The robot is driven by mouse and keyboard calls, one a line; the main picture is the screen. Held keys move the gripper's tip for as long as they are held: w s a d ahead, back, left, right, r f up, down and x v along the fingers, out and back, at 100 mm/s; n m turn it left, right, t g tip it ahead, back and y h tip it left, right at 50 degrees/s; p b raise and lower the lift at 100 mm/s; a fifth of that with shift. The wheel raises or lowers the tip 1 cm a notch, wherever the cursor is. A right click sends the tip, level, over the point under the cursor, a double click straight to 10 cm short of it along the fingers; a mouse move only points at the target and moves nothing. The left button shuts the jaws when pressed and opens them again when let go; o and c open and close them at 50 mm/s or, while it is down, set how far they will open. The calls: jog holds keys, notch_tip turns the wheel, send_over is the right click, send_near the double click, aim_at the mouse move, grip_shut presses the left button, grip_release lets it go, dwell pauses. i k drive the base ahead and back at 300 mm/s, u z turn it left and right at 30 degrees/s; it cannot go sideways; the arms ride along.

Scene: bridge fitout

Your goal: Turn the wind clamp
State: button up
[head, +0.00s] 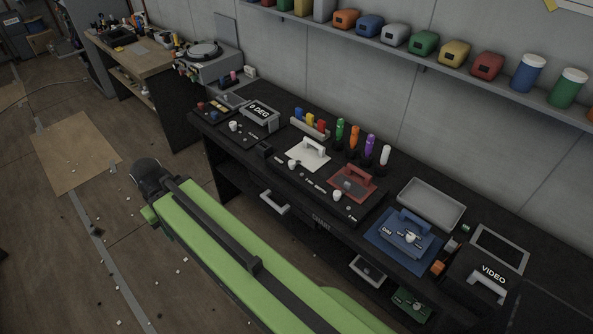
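I cannot tell which part is the wind clamp; no readable label names it. Small white knobs stand along the front of the black bench: one at the left (234,126), one by the white plate (293,164), one by the red plate (337,196) and one on the blue plate (411,238). The white plate (299,156), red plate (345,188) and blue plate (388,236) each carry a handle. My green arm lies in front of the bench, with a dark joint at its far end. My gripper's fingers do not show.
A grey box reading "0 DEG" (259,113) and several coloured upright handles stand on the bench. A grey tray (432,203) and a dark "VIDEO" panel (479,280) are at the right. A shelf of coloured blocks (395,35) hangs above. Open floor lies left, with small scraps.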

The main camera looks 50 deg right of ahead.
aim_at(292, 163)
jog(key=z, duration=0.15)
jog(key=i, duration=0.85)
jog(key=u, duration=0.05)
